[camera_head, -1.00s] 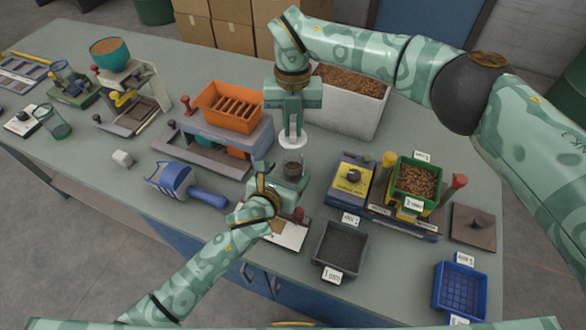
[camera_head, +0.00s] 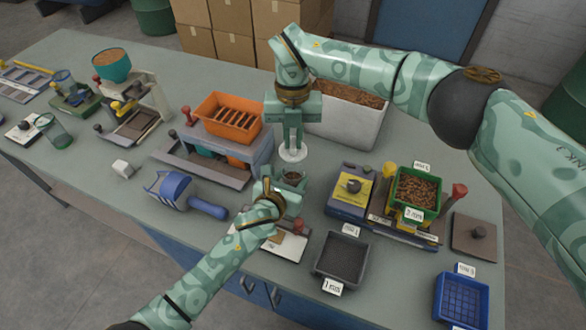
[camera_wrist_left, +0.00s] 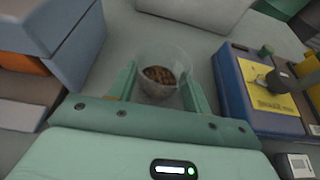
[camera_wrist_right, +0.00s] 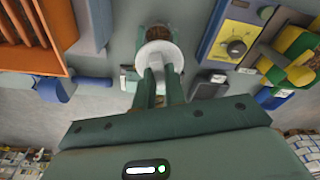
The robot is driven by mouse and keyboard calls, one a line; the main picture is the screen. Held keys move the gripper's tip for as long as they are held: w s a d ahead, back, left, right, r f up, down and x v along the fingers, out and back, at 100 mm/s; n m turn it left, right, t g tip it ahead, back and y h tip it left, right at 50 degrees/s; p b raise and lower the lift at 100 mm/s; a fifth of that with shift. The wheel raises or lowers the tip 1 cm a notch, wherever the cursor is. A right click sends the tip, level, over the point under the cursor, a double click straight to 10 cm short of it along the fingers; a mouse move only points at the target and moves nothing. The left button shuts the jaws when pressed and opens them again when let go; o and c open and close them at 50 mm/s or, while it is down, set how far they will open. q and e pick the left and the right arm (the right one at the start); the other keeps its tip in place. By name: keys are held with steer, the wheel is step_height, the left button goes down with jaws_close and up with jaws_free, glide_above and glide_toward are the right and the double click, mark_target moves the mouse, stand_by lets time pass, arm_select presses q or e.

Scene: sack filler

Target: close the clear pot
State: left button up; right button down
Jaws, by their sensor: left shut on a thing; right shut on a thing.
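The clear pot (camera_head: 292,179), with brown bits inside, stands upright near the table's middle and has an open top. In the left wrist view the pot (camera_wrist_left: 160,76) sits between the fingers of my left gripper (camera_head: 290,186), which is shut on it. My right gripper (camera_head: 292,144) points down and is shut on the round white lid (camera_head: 293,155). The lid is above the pot, with a gap between them in the head view. In the right wrist view the lid (camera_wrist_right: 159,58) hides part of the pot (camera_wrist_right: 156,32).
The orange hopper (camera_head: 226,118) and its grey stand are to the left. A yellow-topped device (camera_head: 351,190) is close on the right. A black tray (camera_head: 342,257) and a blue scoop (camera_head: 180,190) lie nearer the front. A white bin (camera_head: 345,124) stands behind.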

mark_target(293, 155)
steer(key=shift+f, duration=2.15)
steer(key=shift+f, duration=0.1)
steer(key=shift+f, duration=0.75)
steer(key=shift+f, duration=0.6)
steer(key=c, duration=1.4)
jaws_free()
steer(key=r, duration=0.4)
steer(key=w+r, duration=0.1)
steer(key=r, duration=0.6)
steer(key=shift+w+r, duration=0.3)
steer(key=shift+r, duration=0.1)
